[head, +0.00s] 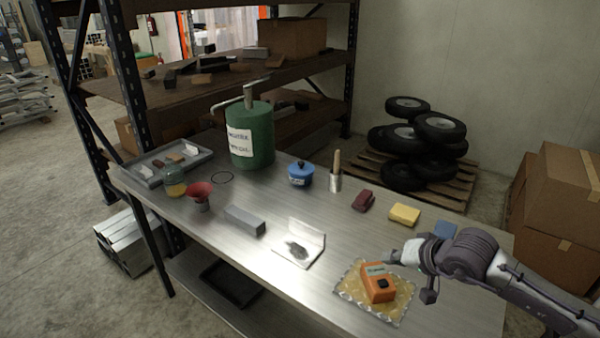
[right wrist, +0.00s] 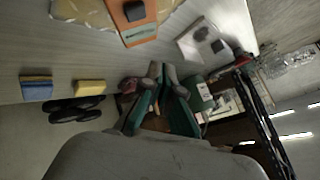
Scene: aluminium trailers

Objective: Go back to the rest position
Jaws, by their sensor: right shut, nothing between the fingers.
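My right gripper (head: 392,257) reaches in from the right in the head view and hovers above the metal workbench (head: 320,210), near an orange device (head: 377,283). The device lies on a yellowish bubble-wrap-like pad (head: 345,290). In the right wrist view, the two fingers of my right gripper (right wrist: 161,72) are shut with nothing held. The orange device also shows at the top of that view (right wrist: 133,22). My left gripper is in neither view.
Near the right arm lie a yellow sponge (head: 404,214), a blue block (head: 445,230) and a dark red block (head: 363,201). A white open box (head: 300,243), grey bar (head: 244,220), blue pot (head: 300,174) and green canister (head: 250,135) stand further left. Cardboard boxes (head: 562,190) are stacked right.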

